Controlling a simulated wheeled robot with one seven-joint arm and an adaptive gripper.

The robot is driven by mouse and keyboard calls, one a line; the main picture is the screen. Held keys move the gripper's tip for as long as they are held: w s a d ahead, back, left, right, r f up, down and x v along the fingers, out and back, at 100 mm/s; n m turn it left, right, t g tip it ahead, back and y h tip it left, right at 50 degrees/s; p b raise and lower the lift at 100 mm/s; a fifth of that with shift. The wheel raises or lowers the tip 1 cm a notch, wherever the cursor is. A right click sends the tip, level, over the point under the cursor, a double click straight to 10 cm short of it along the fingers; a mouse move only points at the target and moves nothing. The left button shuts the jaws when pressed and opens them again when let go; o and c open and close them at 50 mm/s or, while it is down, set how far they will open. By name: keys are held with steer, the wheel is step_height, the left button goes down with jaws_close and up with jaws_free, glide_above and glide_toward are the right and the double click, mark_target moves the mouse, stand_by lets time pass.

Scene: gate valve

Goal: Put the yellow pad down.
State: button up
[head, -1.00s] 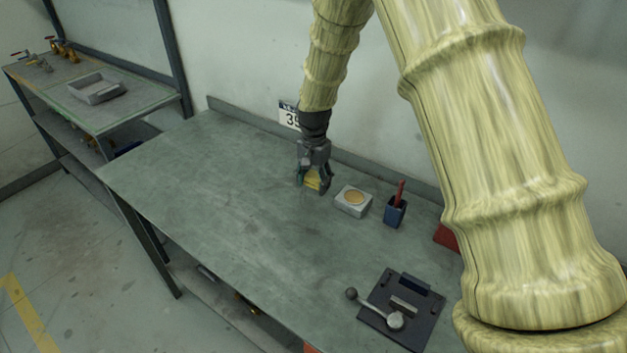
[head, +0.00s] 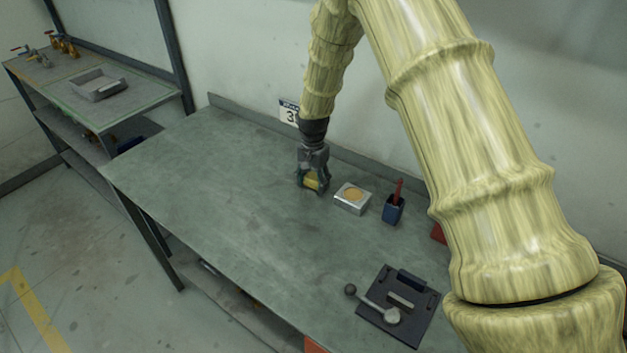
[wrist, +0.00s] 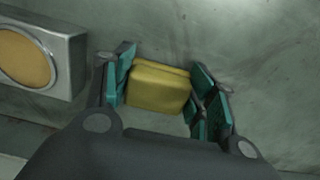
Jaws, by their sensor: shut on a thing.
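The yellow pad (wrist: 158,87) is a small soft-looking block between the green-lined fingers of my gripper (wrist: 160,90) in the wrist view. My gripper is shut on it. In the head view my gripper (head: 313,184) points down low over the green-grey bench top (head: 215,185), and a bit of the yellow pad (head: 311,184) shows between the fingers. I cannot tell whether the pad touches the bench.
A grey block with a round tan disc (head: 353,197) stands just right of my gripper. The bench's left half is clear. A raised edge runs along the wall.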

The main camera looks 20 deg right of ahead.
mark_target(314, 177)
steer(key=shift+f, duration=0.55)
steer(key=o, duration=1.2)
steer(key=shift+c, duration=0.2)
steer(key=shift+w+d+r+b, duration=0.1)
steer(key=shift+r+b, duration=0.95)
steer(key=shift+r, duration=1.85)
steer(key=shift+d+r+b, duration=0.1)
steer(key=shift+r+b, duration=0.95)
steer(key=shift+r, duration=1.85)
